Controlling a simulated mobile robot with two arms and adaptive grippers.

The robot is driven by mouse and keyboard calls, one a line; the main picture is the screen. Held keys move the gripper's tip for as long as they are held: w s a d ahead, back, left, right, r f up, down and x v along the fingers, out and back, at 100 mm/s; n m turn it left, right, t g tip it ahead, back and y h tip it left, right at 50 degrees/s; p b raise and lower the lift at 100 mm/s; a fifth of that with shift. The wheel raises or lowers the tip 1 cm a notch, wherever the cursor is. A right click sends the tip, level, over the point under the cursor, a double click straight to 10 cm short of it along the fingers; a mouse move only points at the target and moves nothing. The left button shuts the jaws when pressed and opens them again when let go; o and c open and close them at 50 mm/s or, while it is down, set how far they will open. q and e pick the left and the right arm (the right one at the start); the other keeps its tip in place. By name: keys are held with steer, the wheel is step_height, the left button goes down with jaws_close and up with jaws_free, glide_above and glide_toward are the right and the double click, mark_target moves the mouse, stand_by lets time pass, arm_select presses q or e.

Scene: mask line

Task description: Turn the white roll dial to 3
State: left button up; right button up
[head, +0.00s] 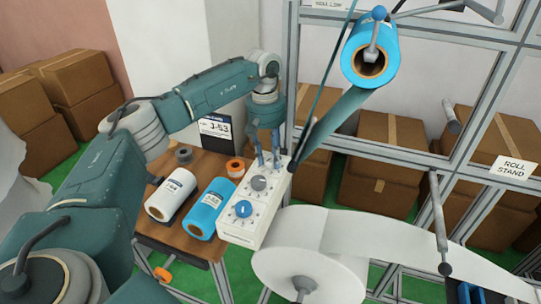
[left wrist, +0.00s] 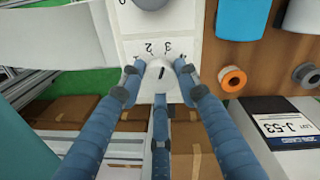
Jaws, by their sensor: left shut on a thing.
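The white control box (head: 240,231) carries a blue dial (head: 243,209), a grey dial (head: 259,183) and a white dial at its far end. My left gripper (head: 267,160) points down over that far end and hides most of the white dial in the head view. In the left wrist view, the white dial (left wrist: 160,73) sits between the fingertips of my left gripper (left wrist: 158,75), which is shut on it. A dark pointer mark on the dial leans toward the digits 2 and 3 on the panel; which one exactly is hard to tell. My right gripper is not in view.
A white roll (head: 171,195), a blue roll (head: 210,208) and an orange-rimmed roll (head: 235,168) are on the wooden table (head: 172,238) left of the box. A large white web roll (head: 310,258) is close in front. A blue roll (head: 370,52) hangs above right.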

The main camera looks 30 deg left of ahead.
mark_target(267, 157)
arm_select(q)
steer(key=shift+w+a+r, duration=0.2)
steer(key=shift+r, duration=0.05)
steer(key=o, duration=1.1)
steer(key=shift+o, duration=0.2)
steer(key=shift+f, duration=0.15)
step_height(267, 157, up, 12)
steer(key=shift+s+a, duration=0.3)
steer(key=shift+a, duration=0.05)
